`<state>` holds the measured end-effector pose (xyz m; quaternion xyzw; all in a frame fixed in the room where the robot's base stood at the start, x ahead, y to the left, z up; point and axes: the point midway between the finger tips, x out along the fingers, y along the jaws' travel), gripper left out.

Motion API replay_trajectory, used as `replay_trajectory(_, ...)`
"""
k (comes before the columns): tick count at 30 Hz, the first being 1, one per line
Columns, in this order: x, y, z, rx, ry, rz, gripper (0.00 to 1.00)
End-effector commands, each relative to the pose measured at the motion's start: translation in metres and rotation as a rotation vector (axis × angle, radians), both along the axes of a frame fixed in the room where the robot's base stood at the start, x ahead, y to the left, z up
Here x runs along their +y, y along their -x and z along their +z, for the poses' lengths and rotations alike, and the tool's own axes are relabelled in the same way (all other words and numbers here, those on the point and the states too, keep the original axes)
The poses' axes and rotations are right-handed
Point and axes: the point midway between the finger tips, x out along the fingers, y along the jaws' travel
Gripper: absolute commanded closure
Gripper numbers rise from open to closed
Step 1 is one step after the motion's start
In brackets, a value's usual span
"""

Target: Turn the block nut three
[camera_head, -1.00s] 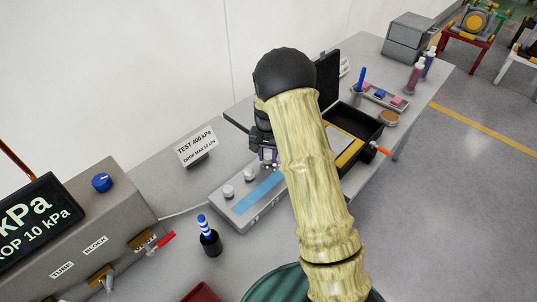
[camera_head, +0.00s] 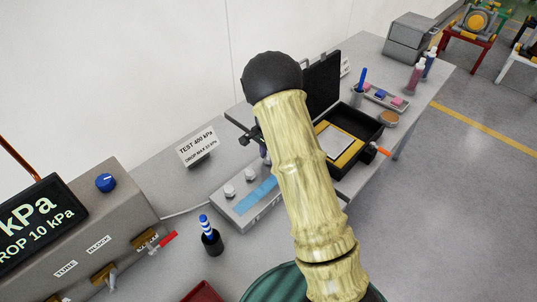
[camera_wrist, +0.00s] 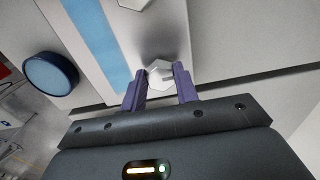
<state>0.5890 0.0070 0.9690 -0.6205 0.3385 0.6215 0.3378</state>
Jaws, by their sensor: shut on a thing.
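The grey block (camera_head: 224,212) lies on the bench with a blue strip (camera_head: 262,190) along its top. Two hex nuts show on it in the head view, one nearer (camera_head: 229,190) and one farther (camera_head: 250,175). In the wrist view my gripper (camera_wrist: 160,82) has its purple fingers on either side of a silver hex nut (camera_wrist: 158,72), shut on it. Another nut (camera_wrist: 134,3) shows at the top edge there. In the head view my arm hides most of the gripper and the held nut. No number is readable on the nuts.
A black cup (camera_head: 211,242) with a blue-and-white striped tool stands left of the block. A sign (camera_head: 198,147) stands behind it. An open black case (camera_head: 352,132) lies to the right. The pressure unit (camera_head: 120,225) with a red-handled valve is at left.

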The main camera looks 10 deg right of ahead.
Motion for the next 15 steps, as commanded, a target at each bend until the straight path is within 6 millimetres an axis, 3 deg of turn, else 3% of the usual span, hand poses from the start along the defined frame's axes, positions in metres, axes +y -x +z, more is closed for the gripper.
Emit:
replay_trajectory(7,-0.0008,-0.0043,0.0037,-0.015,0.001,-0.002,0.93)
replay_trajectory(8,-0.0008,-0.0043,0.0037,-0.015,0.001,-0.002,0.66)
replay_trajectory(10,-0.0007,-0.0038,0.0033,-0.014,0.001,-0.002,0.52)
replay_trajectory(11,-0.0007,-0.0035,0.003,-0.012,0.0,-0.002,0.48)
replay_trajectory(15,-0.0003,-0.0023,0.002,-0.007,0.0,-0.001,0.48)
